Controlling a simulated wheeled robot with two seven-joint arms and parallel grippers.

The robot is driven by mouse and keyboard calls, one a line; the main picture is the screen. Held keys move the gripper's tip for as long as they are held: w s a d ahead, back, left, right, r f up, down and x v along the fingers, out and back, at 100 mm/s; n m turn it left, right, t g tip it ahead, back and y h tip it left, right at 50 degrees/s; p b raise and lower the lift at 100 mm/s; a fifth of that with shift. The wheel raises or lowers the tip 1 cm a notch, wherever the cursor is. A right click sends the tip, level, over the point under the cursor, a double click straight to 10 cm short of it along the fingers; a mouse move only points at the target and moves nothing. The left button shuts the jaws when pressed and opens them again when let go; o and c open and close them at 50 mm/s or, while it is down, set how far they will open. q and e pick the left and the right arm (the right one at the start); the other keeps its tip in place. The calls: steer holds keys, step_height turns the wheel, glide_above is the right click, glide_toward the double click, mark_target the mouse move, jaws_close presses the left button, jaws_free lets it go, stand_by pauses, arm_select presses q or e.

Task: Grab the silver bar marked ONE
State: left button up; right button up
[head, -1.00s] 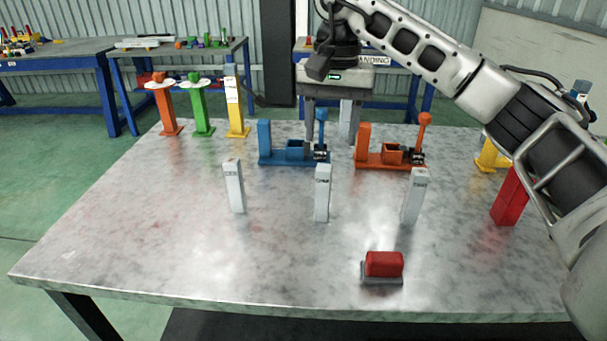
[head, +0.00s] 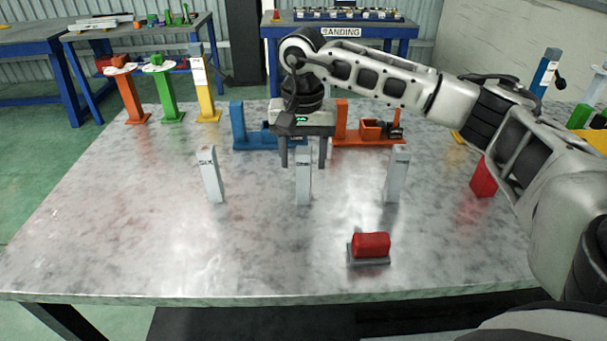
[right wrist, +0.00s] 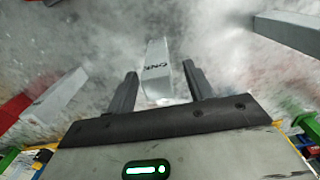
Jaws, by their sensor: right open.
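The silver bar marked ONE (head: 303,187) stands upright in the middle of a row of three silver bars on the metal table. Its lettering reads in the right wrist view (right wrist: 156,82). My right gripper (head: 303,164) is open, pointing down, with its fingers to either side of the bar's upper part in the head view. In the right wrist view the bar shows between the open fingertips (right wrist: 160,71), with a gap on each side. I cannot tell whether any finger touches it. My left gripper is not in view.
A silver bar marked SIX (head: 210,175) stands left, another silver bar (head: 397,174) right. A red button block (head: 370,246) sits in front. Blue (head: 237,127) and orange (head: 341,122) fixtures stand behind.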

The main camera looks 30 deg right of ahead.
mark_target(303, 170)
steer(key=shift+s+f, duration=0.15)
steer(key=shift+f, duration=1.75)
steer(key=c, duration=1.1)
steer(key=shift+c, duration=0.2)
steer(key=shift+r, duration=0.2)
